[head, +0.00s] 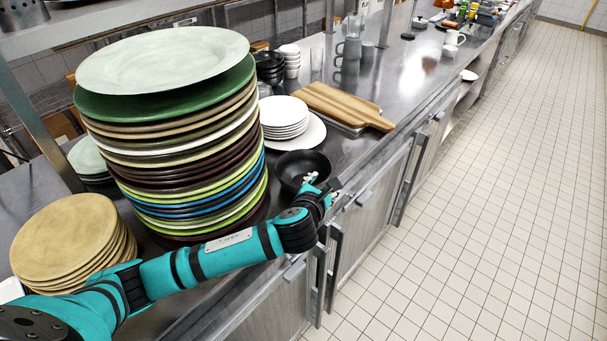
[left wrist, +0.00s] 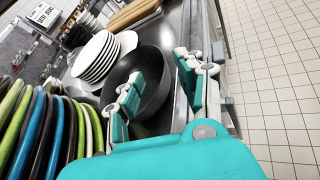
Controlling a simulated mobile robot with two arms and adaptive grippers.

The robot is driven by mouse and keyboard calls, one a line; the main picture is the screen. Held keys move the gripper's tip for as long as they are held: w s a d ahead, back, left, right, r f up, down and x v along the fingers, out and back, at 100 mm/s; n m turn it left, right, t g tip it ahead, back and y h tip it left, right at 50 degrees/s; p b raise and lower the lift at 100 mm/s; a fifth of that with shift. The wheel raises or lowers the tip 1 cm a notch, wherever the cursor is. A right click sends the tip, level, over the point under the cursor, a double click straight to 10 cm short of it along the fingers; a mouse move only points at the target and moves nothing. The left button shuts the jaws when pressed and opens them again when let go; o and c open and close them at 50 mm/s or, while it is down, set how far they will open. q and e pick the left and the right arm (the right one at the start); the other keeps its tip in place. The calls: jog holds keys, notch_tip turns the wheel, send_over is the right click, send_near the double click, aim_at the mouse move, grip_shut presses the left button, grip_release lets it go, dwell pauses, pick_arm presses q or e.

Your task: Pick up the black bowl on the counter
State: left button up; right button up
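The black bowl (head: 300,166) stands upright on the steel counter, close to its front edge, right of the tall plate stack. It also shows in the left wrist view (left wrist: 150,82). My left gripper (head: 322,186) is at the bowl's near right side. In the left wrist view my left gripper (left wrist: 160,83) is open, with one finger over the bowl's inside and the other beyond its right rim. Nothing is between the fingers except perhaps the rim; contact cannot be told. My right gripper is not in view.
A tall stack of coloured plates (head: 190,150) stands close left of the bowl. White plates (head: 284,112) and wooden boards (head: 335,105) lie behind it. A stack of tan plates (head: 70,240) is at the left. The counter's front edge and tiled floor (head: 480,200) are at the right.

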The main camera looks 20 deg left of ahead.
aim_at(330, 171)
pick_arm(q)
jog(key=x, duration=0.9)
jog(key=shift+f+p, duration=0.3)
jog(key=shift+p, duration=0.1)
grip_shut()
jog(key=shift+r, duration=0.1)
